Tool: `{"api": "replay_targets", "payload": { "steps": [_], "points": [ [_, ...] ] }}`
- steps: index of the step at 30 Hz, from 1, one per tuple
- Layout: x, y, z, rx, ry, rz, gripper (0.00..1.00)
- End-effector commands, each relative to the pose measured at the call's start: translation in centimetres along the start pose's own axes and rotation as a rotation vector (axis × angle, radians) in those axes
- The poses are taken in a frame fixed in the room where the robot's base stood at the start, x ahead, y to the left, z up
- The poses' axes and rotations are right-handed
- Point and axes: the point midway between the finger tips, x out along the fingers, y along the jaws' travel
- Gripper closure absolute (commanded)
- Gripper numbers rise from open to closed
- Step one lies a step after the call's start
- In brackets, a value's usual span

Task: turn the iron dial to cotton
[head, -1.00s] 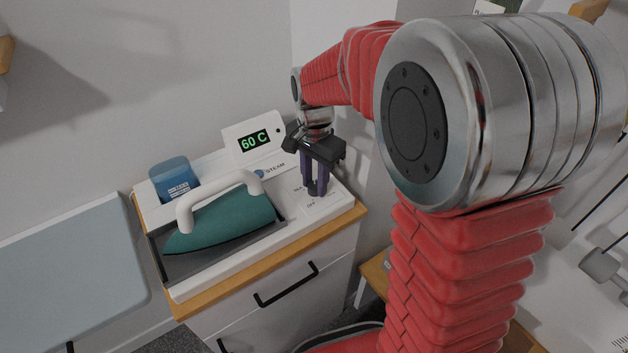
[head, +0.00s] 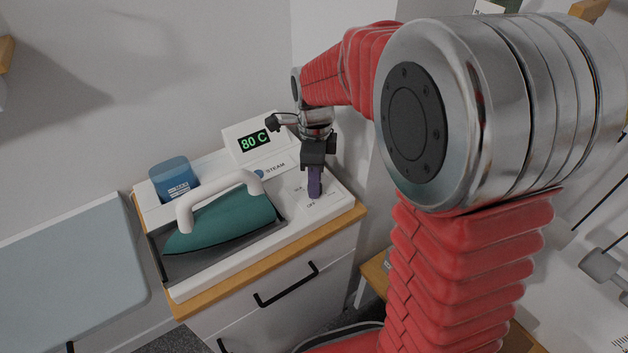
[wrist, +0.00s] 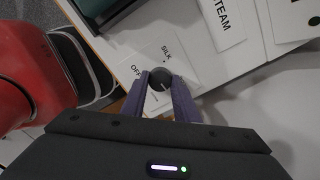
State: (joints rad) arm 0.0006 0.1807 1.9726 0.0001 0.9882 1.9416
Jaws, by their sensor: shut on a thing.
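The iron dial (wrist: 160,79) is a small dark round knob with a light pointer line, on the white station top. OFF and SILK labels show beside it in the wrist view; other labels are hidden by my gripper. My gripper (head: 314,193) points down at the dial and is shut on it, one purple finger on each side in the wrist view (wrist: 160,88). The display (head: 254,141) reads 80 C in green. The teal iron (head: 222,224) with a white handle lies on its dark rest, left of the dial.
A blue water tank (head: 173,180) stands at the station's back left. A STEAM label (head: 272,170) lies between display and dial. A wooden-topped drawer unit (head: 300,272) carries the station. A pale blue ironing board (head: 65,265) is at the left. The wall is close behind.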

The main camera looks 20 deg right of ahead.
Motion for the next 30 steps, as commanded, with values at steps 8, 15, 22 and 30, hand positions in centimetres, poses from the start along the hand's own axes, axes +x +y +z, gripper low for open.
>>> {"api": "replay_targets", "payload": {
  "steps": [8, 15, 22, 30],
  "points": [
    [-0.05, 0.01, -0.01, 0.26, 0.0, 0.0, 0.95],
    [-0.05, 0.01, -0.01, 0.488, 0.0, 0.0, 0.95],
    [-0.05, 0.01, -0.01, 0.689, 0.0, 0.0, 0.95],
    [-0.05, 0.01, -0.01, 0.844, 0.0, 0.0, 0.95]
  ]
}}
